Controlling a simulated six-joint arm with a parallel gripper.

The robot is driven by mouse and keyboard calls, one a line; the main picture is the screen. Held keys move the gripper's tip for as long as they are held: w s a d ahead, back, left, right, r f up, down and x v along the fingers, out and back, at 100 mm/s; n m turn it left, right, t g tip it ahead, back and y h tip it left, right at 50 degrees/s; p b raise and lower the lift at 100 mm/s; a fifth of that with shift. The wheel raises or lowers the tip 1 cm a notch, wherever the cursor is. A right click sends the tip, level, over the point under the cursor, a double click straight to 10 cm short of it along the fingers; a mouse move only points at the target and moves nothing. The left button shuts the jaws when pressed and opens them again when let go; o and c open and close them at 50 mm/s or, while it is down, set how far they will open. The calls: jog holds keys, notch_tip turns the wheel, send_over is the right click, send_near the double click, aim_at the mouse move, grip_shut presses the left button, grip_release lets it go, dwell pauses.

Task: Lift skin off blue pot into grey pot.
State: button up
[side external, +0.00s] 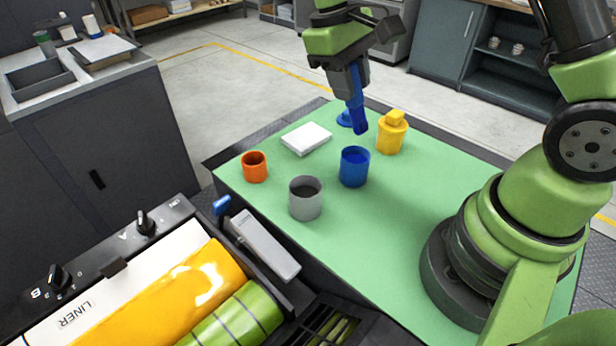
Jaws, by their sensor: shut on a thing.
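The blue pot (354,170) stands upright and open on the green mat, right of the middle; its inside looks dark blue. I cannot make out a separate skin in it. The grey pot (305,205) stands upright to its front left, apart from it, with a dark inside. My gripper (354,88) is above and behind the blue pot, shut on a long blue tool (359,115). The tool hangs down nearly upright, its lower end appearing above the blue pot's far rim. The fingertips are hard to separate from the tool.
A roller machine (150,290) borders the mat at front left. The mat's front middle is clear.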

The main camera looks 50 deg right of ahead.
jog(key=w+a+r+y, duration=0.1)
jog(key=w+a+y, duration=0.15)
jog(key=a, duration=0.65)
jog(key=w+x, duration=0.1)
jog(key=x, duration=0.8)
jog(key=shift+f+y, duration=0.35)
jog(key=shift+f, duration=0.05)
jog(key=shift+r, duration=0.1)
notch_tip(320, 180, up, 10)
dwell(0.8)
